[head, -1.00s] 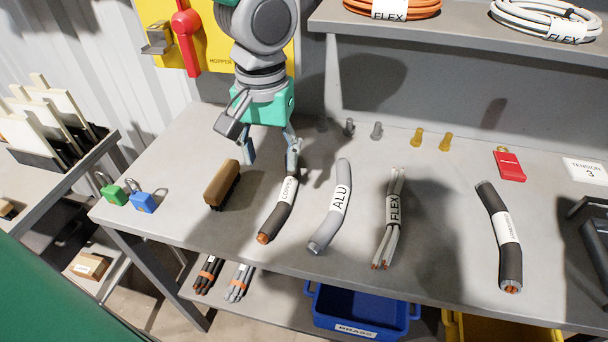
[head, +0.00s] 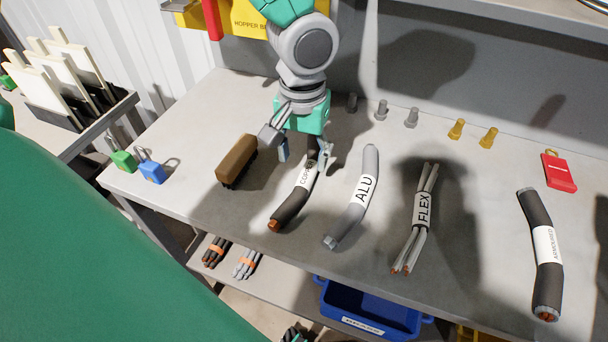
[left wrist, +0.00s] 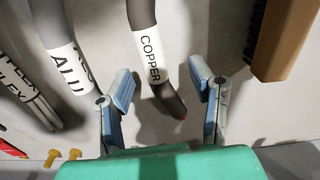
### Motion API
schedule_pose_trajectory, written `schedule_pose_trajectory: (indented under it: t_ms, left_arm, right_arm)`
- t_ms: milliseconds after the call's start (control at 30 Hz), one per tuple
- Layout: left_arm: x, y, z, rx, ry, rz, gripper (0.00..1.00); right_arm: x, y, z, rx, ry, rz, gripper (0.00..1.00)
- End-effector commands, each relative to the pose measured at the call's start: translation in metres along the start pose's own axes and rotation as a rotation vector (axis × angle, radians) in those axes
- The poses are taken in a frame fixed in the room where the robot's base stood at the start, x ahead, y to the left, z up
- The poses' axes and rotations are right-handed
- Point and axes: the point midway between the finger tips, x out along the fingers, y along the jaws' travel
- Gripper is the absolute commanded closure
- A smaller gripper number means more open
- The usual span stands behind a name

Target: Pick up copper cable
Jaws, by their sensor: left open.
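The copper cable (head: 291,206) is a dark, slightly bent length with a white COPPER label and a bare copper end towards the table's front. It lies on the grey table. My left gripper (head: 304,156) is open, pointing down at the cable's far end. In the left wrist view the copper cable (left wrist: 151,57) runs between the two spread blue fingers of my left gripper (left wrist: 166,88), with a gap on each side. Whether the fingertips touch the table is unclear. My right gripper is not in view.
A brown brush (head: 236,160) lies close left of the cable, and the grey ALU cable (head: 365,165) close right. Further right are the FLEX cable (head: 421,215) and an armoured cable (head: 541,255). Small grey and yellow lugs (head: 381,110) stand behind.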

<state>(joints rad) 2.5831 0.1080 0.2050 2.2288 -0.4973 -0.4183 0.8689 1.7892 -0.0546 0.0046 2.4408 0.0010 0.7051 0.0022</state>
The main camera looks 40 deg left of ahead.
Motion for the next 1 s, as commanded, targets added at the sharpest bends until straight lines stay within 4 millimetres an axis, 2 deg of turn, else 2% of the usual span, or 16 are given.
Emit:
schedule_pose_trajectory:
  t_ms: [100, 233, 567, 667, 700, 733, 1000]
  left_arm:
    - [0.021, 0.006, 0.004, 0.004, -0.003, -0.005, 0.51]
    - [0.038, 0.009, 0.004, 0.003, 0.000, -0.009, 0.51]
    - [0.044, 0.006, 0.004, 0.002, 0.002, -0.005, 0.51]
    - [0.045, 0.004, 0.003, 0.002, 0.001, -0.003, 0.83]
    - [0.045, 0.004, 0.003, 0.002, 0.001, -0.003, 0.97]
    - [0.045, 0.004, 0.003, 0.002, 0.000, -0.003, 1.00]
    - [0.045, 0.006, 0.003, 0.002, 0.000, -0.007, 1.00]
  right_arm:
    - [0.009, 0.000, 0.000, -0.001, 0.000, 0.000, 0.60]
    - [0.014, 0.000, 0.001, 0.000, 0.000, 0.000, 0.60]
    - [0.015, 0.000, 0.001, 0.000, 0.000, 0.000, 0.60]
    - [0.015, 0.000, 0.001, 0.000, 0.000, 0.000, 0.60]
    - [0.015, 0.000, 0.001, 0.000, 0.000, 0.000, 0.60]
    - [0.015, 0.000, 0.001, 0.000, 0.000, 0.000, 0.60]
    - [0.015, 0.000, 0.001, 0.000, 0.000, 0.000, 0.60]
